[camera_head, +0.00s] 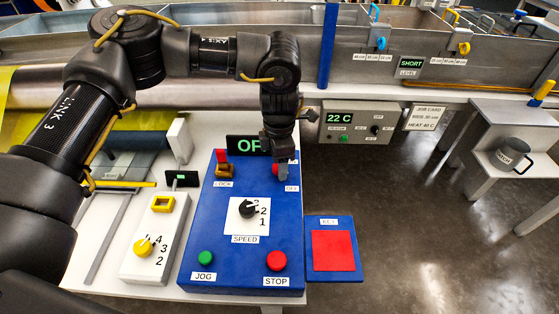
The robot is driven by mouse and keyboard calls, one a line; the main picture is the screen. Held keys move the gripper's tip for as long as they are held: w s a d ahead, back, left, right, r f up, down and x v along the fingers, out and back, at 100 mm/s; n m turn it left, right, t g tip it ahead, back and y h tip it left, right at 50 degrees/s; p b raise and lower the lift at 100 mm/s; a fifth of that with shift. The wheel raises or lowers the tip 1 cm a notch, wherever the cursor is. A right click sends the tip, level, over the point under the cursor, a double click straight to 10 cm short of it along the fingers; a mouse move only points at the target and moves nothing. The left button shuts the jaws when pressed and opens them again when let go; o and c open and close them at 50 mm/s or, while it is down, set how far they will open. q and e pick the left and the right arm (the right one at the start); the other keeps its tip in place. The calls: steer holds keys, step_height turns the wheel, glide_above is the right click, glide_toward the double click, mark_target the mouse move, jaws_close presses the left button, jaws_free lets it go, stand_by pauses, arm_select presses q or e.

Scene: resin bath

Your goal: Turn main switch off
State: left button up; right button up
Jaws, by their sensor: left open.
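The blue control panel (212,240) lies on the white table. At its top right a red switch (275,170) is mostly hidden behind my left gripper (283,172), which points down over it. The left gripper is open, with its fingers at the switch; I cannot tell whether they touch it. A label partly covered by the gripper reads "OFF" below. A dark display (243,144) behind the panel shows green letters starting "OF"; the rest is hidden by my arm. My right gripper is not in view.
The panel also has a red lock lever (222,158), a black speed knob (247,209), a green jog button (205,258) and a red stop button (277,261). A white box with a yellow knob (143,247) stands left. A red key pad (333,250) is right.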

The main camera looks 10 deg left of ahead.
arm_select(q)
step_height(320, 180, up, 11)
steer(key=shift+f, duration=0.2)
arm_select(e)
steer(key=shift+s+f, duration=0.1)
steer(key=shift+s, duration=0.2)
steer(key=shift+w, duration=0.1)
